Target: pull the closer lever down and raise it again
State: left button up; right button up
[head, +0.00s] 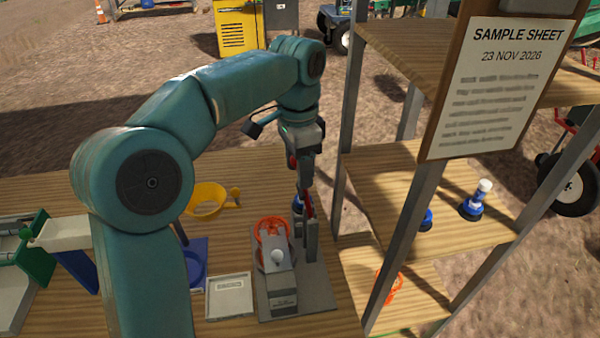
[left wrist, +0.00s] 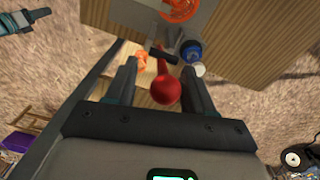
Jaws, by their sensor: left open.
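A red lever with a round knob (left wrist: 166,90) shows in the left wrist view between the two fingers of my left gripper (left wrist: 158,78). The fingers are open on either side of the knob, and contact cannot be made out. In the head view, my left gripper (head: 306,180) points down above the grey metal device (head: 283,298) at the table's right end. A thin red part (head: 309,205) shows just below it, largely hidden. My right gripper is not recognisable in either view.
An orange ring-shaped part (head: 272,230) sits on the device. A white tray (head: 230,296), a blue holder (head: 195,258) and a yellow bowl (head: 205,200) stand to its left. A wooden shelf (head: 400,195) with metal posts and a sample sheet (head: 500,85) rises close on the right.

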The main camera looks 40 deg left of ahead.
pick_arm(q)
jog(key=shift+w+f, duration=0.15)
jog(key=shift+f, duration=0.35)
jog(key=shift+w+a+f, duration=0.15)
jog(key=shift+a+f, duration=0.05)
jog(key=shift+a, duration=0.05)
jog(key=shift+s+d+r, duration=0.15)
jog(key=shift+s, duration=0.05)
jog(key=shift+c, duration=0.6)
jog(key=shift+w, duration=0.1)
grip_shut()
jog(key=s+a+f+t+h+b, duration=0.4)
jog(key=s+a+t+b, duration=0.1)
jog(key=b, duration=0.8)
jog(key=shift+s+a+f+h+b, duration=0.2)
jog(key=shift+s+f+h+b, duration=0.1)
jog(key=shift+s, duration=0.35)
